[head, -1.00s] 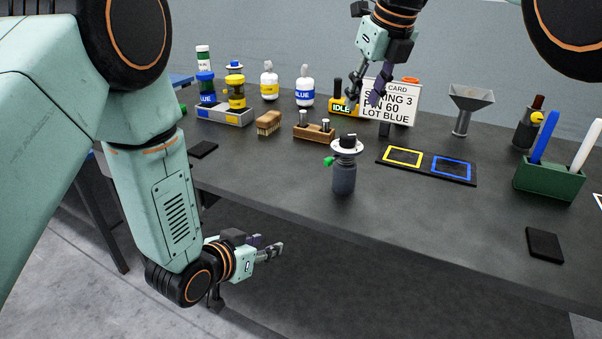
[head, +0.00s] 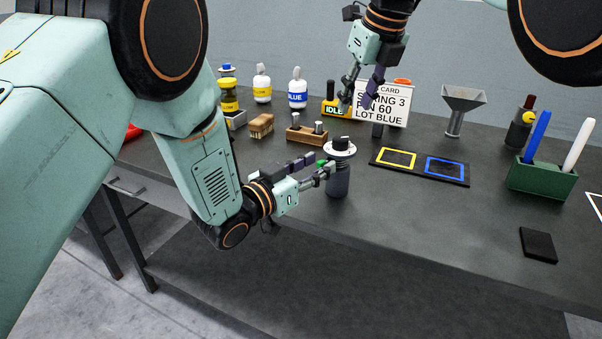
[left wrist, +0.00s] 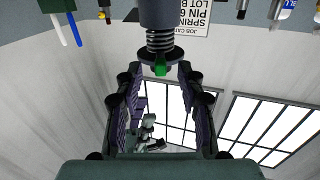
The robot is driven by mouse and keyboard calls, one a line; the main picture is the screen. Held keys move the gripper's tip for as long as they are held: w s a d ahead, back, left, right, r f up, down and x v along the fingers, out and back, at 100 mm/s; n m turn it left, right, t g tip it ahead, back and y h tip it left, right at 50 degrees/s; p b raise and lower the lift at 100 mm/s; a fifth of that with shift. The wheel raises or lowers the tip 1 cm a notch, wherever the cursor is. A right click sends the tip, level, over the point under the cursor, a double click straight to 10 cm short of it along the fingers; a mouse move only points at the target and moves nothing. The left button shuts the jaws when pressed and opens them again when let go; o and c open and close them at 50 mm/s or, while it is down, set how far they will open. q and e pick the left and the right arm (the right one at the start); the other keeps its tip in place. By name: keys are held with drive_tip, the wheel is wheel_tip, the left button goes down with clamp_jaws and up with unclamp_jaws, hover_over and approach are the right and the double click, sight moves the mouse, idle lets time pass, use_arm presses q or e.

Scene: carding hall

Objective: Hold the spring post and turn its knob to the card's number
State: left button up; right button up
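The spring post (head: 338,183) stands upright near the table's front edge, a dark grey cylinder with a white disc, a black knob (head: 341,142) on top and a green tab (head: 321,163) at its left. My left gripper (head: 318,167) is open just left of the post. In the left wrist view, upside down, the post (left wrist: 159,14), its coil spring and green tab lie ahead between the spread fingers. My right gripper (head: 358,95) is open and empty above and behind the post. The job card (head: 384,104) reads spring 3, pin 60, lot blue; a finger partly covers it.
A dark mat with yellow and blue squares (head: 420,165) lies right of the post. A wooden block with pins (head: 306,134) and a brush (head: 261,125) stand behind left. A green holder (head: 541,180) and black pad (head: 538,245) are at right. The table front between is clear.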

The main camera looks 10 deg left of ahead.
use_arm(q)
drive_tip(key=shift+x, duration=1)
drive_tip(key=shift+c, duration=0.5)
clamp_jaws()
idle(0.5)
